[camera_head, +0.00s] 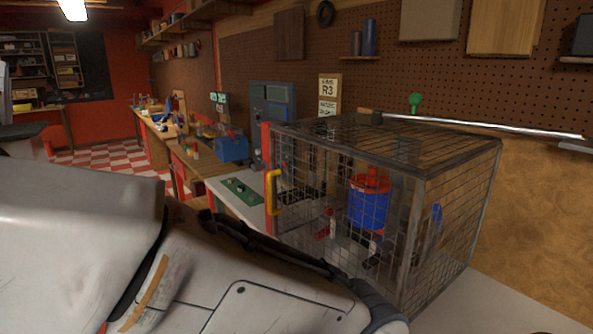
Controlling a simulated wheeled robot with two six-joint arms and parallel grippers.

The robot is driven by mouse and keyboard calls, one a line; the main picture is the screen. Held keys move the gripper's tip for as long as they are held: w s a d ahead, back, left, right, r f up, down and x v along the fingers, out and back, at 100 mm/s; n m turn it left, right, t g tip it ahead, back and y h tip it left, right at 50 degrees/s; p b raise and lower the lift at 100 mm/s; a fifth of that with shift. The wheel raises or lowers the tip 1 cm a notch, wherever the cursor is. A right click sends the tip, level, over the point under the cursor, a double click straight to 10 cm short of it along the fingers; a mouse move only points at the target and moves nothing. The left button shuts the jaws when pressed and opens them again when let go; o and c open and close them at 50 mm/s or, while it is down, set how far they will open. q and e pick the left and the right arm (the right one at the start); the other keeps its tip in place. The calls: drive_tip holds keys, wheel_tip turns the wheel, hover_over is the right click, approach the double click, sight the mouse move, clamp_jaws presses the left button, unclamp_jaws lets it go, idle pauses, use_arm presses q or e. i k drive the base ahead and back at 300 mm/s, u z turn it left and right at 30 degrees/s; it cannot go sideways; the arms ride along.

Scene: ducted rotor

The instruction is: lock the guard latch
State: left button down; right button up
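A wire-mesh guard cage (418,205) with a dark metal frame stands on the bench at centre right. Its left edge has a red upright strip (266,150) and a yellow handle (273,192). I cannot make out a separate latch or whether the guard is locked. Through the mesh I see a blue cylinder with a red top (368,205) and smaller red and dark parts below it. A large white arm link of mine fills the lower left and hides the front of the bench and the cage's lower left. Neither of my grippers shows.
A grey control box (271,105) stands behind the cage's left side. A green mat (241,192) lies on the pale bench left of the cage. A blue box (232,149) is farther back. A long metal bar (490,127) runs behind the cage top, near a green knob (415,101).

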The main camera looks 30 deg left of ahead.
sight(254, 167)
drive_tip(key=u, duration=2.05)
drive_tip(key=i, duration=5.9)
drive_tip(key=z, duration=1.45)
